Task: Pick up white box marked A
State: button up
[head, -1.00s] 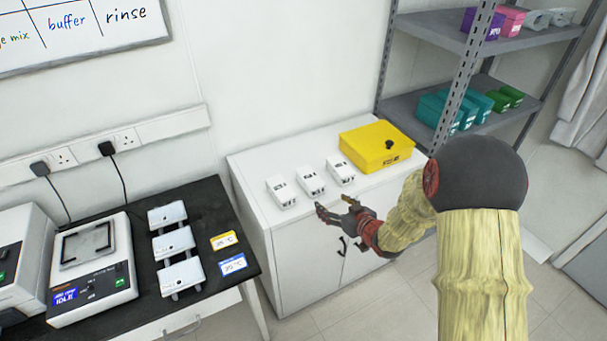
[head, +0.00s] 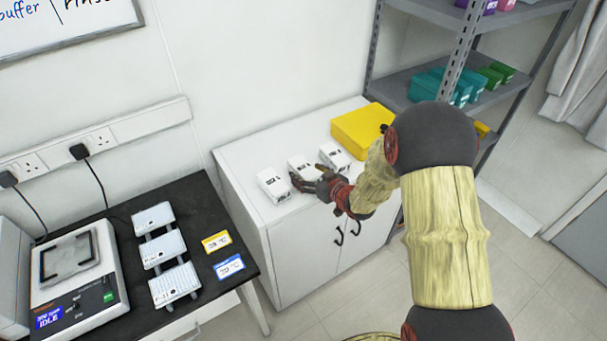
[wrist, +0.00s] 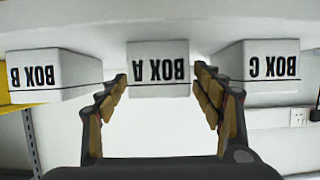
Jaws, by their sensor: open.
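The white box marked A (wrist: 158,66) is in the middle of the wrist view, its label upside down. In the head view it is the middle white box (head: 300,166) on the white cabinet. My gripper (wrist: 160,80) is open, one finger on each side of box A with small gaps. I cannot tell how far the fingertips reach along its sides. In the head view my gripper (head: 308,180) is at the cabinet's front edge and hides part of box A.
Box B (wrist: 55,72) and box C (wrist: 268,66) flank box A closely. In the head view, box C (head: 272,186) is left and box B (head: 334,156) right. A yellow case (head: 362,128) stands behind box B on the cabinet (head: 240,160). A metal shelf (head: 420,12) rises at right.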

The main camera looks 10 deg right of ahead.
aim_at(303, 171)
jog(key=x, duration=0.3)
jog(key=shift+f+b, duration=0.15)
jog(key=shift+b, duration=0.2)
jog(key=c, duration=0.4)
jog(key=c, duration=1.1)
jog(key=shift+o, duration=0.2)
